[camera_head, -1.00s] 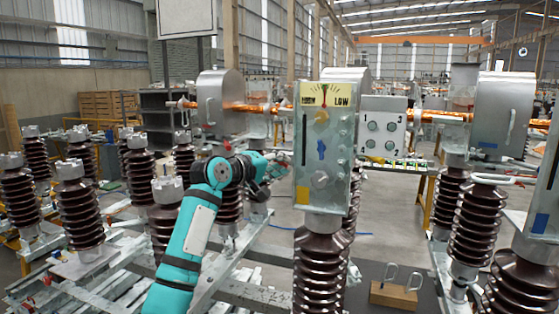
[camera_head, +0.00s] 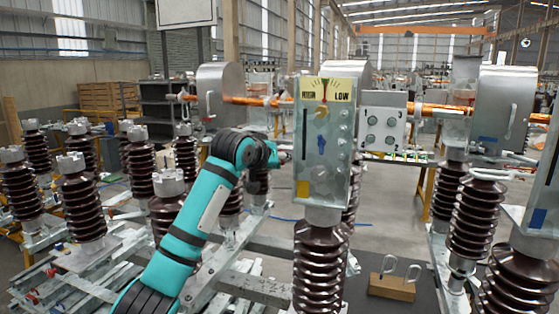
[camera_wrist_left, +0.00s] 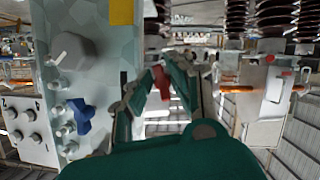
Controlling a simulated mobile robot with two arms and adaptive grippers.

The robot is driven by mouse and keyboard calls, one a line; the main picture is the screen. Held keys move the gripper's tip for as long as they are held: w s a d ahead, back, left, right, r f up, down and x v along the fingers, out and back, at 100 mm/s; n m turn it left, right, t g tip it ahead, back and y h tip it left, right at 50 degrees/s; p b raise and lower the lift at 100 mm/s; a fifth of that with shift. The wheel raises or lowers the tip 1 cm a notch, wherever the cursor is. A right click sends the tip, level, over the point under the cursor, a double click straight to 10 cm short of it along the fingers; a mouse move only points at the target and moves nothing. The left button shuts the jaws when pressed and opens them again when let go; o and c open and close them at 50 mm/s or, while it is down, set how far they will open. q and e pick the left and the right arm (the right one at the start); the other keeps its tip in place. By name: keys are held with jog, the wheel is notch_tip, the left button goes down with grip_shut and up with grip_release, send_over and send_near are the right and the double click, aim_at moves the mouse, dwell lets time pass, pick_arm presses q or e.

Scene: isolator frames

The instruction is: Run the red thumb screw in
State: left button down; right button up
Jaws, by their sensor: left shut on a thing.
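The red thumb screw (camera_wrist_left: 160,80) shows in the left wrist view between the tips of my left gripper (camera_wrist_left: 164,88), which is shut on it. The fingers cover part of it. In the head view my left arm bends at the left of the grey-green cabinet (camera_head: 333,172), and its wrist hides most of the gripper. In the wrist view the cabinet (camera_wrist_left: 102,40) stands at the left, apart from the fingers, with a blue handle (camera_wrist_left: 79,115) and several round knobs. I cannot make out the screw's hole. My right gripper is not in view.
The cabinet stands on a ribbed brown insulator (camera_head: 318,265), with more insulators (camera_head: 85,205) at the left. A wooden block (camera_head: 392,287) with metal loops lies on a dark surface at the lower right. Metal housings (camera_head: 221,95) stand behind.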

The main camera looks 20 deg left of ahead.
pick_arm(q)
jog(key=shift+f+m+y, duration=0.25)
jog(key=shift+m+y, duration=0.15)
jog(key=shift+f, duration=0.1)
dwell(0.3)
jog(key=c, duration=1.6)
grip_release()
jog(key=shift+r, duration=0.2)
jog(key=shift+s+r, duration=0.15)
jog(key=shift+s, duration=0.1)
jog(key=v, duration=1.1)
jog(key=shift+s, duration=0.2)
